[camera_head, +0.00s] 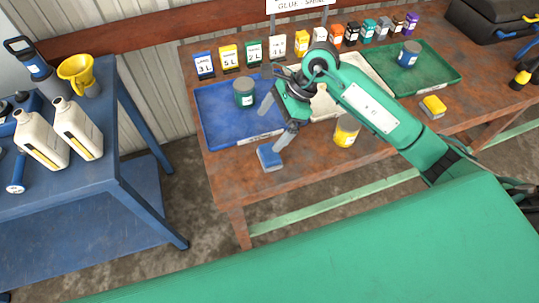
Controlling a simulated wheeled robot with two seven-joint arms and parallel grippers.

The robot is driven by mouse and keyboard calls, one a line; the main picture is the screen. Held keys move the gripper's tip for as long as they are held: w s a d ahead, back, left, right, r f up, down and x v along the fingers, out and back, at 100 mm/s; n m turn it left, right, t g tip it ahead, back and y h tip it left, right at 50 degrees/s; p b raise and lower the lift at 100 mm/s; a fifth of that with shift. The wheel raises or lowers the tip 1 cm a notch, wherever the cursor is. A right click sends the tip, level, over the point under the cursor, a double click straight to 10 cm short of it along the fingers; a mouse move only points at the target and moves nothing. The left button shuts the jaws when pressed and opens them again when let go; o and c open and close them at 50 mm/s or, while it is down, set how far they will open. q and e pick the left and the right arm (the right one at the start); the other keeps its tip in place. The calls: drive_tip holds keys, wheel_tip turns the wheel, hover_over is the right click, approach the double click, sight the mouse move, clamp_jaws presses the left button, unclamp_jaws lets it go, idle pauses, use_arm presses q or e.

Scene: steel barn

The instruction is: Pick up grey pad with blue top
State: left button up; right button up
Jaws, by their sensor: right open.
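The grey pad with blue top (270,157) lies near the front edge of the brown table, just in front of the blue tray. My right gripper (271,131) hangs just above and behind the pad, with its fingers spread apart and nothing between them. One fingertip is close to the pad in the picture; I cannot tell whether it touches. My left gripper is not in view.
The blue tray (214,133) holds a green can (243,93). A yellow can (346,130) stands right of the pad, and a yellow-topped pad (432,107) lies farther right. The green tray (440,78) holds a blue can (409,53). Labelled cards line the back.

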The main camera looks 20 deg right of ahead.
drive_tip(key=d+h, duration=0.2)
drive_tip(key=d, duration=0.1)
drive_tip(key=p, duration=0.2)
approach(267, 153)
drive_tip(key=x, duration=0.5)
drive_tip(key=shift+w+a, duration=0.1)
drive_tip(key=shift+a, duration=0.1)
drive_tip(key=shift+a+f+p, duration=0.2)
drive_tip(key=shift+f+p, duration=0.2)
drive_tip(key=shift+p, duration=0.25)
drive_tip(key=p+x, duration=0.2)
drive_tip(key=x, duration=0.1)
drive_tip(key=shift+f, duration=0.2)
drive_tip(key=shift+a+f, duration=0.15)
drive_tip(key=shift+f, duration=0.45)
drive_tip(key=c, duration=1.1)
drive_tip(key=shift+o, duration=0.2)
drive_tip(key=shift+r, duration=0.1)
